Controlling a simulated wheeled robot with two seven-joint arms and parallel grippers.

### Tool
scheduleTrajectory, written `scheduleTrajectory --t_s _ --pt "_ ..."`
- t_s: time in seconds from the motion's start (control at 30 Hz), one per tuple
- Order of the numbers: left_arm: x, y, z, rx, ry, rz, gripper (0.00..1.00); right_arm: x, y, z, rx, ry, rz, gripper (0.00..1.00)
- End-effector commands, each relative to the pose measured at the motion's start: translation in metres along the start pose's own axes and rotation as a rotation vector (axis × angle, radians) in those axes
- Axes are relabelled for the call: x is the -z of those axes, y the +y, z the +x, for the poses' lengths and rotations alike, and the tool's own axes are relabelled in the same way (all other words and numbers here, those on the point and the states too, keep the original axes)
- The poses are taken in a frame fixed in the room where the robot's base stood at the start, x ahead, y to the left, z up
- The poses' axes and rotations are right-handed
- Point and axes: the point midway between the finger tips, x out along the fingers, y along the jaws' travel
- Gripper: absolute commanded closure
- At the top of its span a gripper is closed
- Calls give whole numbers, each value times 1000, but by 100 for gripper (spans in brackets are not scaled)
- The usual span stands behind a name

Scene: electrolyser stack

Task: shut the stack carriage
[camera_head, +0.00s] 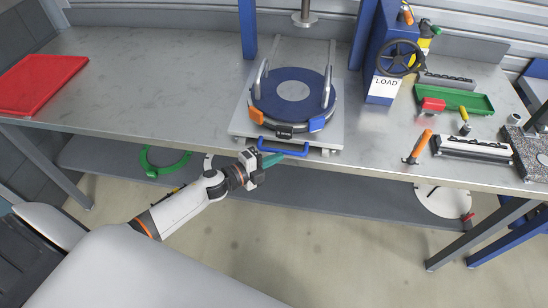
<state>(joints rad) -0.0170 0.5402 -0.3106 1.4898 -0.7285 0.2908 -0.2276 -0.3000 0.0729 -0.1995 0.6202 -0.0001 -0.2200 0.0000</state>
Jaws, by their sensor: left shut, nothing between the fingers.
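The stack carriage (242,124) is a grey plate on the bench, reaching the bench's front edge between two blue posts. It bears a round dark-blue stack (265,92) with a pale disc on top, two metal hoops and orange, black and blue blocks at its rim. A blue bar handle (290,152) is on the carriage's front edge. My left gripper (274,159) is shut and empty, its teal fingertips at the left end of the handle. I cannot tell whether they touch it. My right gripper is out of view.
A red tray (40,82) lies at the bench's left. A blue press with a handwheel (400,58) and LOAD label stands right of the carriage. A green tray (453,99), an orange-handled tool (421,144) and other parts lie further right. The bench left of the carriage is clear.

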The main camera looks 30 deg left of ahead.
Motion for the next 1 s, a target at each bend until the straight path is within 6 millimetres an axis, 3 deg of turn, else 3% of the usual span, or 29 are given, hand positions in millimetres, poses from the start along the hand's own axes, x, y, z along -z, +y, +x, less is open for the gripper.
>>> scheduleTrajectory --t_s 0.17,0.5,1.0 --pt "2 0 2 -1 0 0 100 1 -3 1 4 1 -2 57" --pt "32 9 32 -2 2 1 100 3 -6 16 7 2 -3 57" --pt "32 10 33 0 0 -1 100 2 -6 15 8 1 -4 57"
